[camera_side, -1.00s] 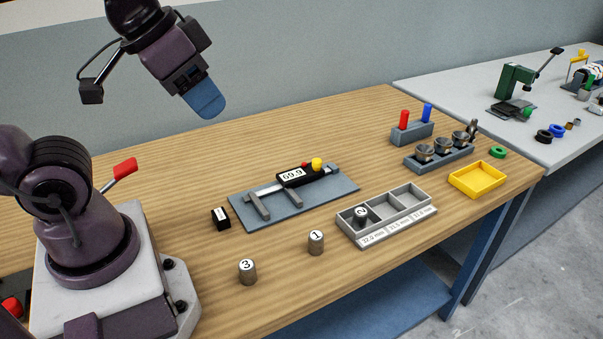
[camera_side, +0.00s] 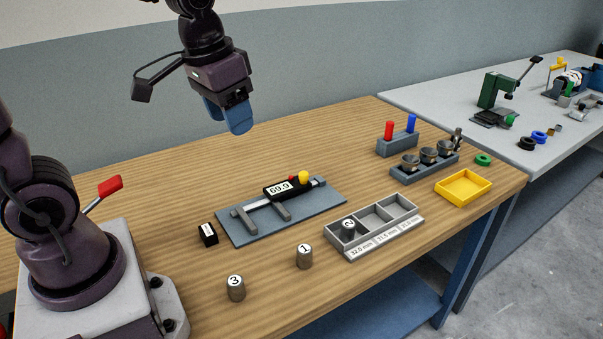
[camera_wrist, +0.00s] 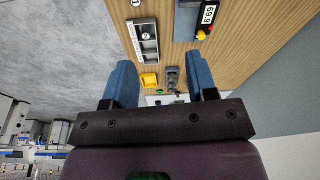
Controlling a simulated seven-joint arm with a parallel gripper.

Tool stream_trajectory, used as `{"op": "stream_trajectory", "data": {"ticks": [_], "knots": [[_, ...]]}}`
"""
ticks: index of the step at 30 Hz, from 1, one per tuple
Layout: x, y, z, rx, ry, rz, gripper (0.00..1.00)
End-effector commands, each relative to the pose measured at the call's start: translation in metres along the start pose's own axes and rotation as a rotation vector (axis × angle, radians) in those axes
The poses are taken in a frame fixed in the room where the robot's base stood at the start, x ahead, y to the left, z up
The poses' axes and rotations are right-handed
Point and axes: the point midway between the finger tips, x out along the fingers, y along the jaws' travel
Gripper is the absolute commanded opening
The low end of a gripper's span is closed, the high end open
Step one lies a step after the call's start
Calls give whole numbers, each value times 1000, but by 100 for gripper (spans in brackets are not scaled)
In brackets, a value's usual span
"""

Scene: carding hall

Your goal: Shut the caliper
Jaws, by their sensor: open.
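The caliper (camera_side: 267,197) lies on a blue-grey mat (camera_side: 323,203) in the side view, its two jaws apart. Its black slider reads 69.9 and carries a yellow knob (camera_side: 303,177) and a small red button. In the wrist view part of the caliper (camera_wrist: 208,14) shows at the top edge, with the yellow knob (camera_wrist: 201,35) below the display; its jaws are out of frame there. My gripper (camera_side: 227,115), with blue fingers, is open and empty, high above the table behind the caliper, touching nothing. Both fingers also show in the wrist view.
A grey three-compartment tray (camera_side: 382,250) holds cylinder 2. Cylinders 1 (camera_side: 304,257) and 3 (camera_side: 236,288) stand near the front edge. A small black block (camera_side: 208,235) is left of the mat. A yellow tray (camera_side: 463,187), cup rack (camera_side: 425,168) and red-blue peg holder (camera_side: 397,144) stand at right.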

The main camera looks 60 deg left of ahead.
Motion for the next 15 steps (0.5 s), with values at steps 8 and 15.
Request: {"op": "stream_trajectory", "data": {"ticks": [8, 15], "knots": [[66, -37, -82, -79, -161, -11, 52], [147, -79, -138, -134, -254, -4, 52]]}}
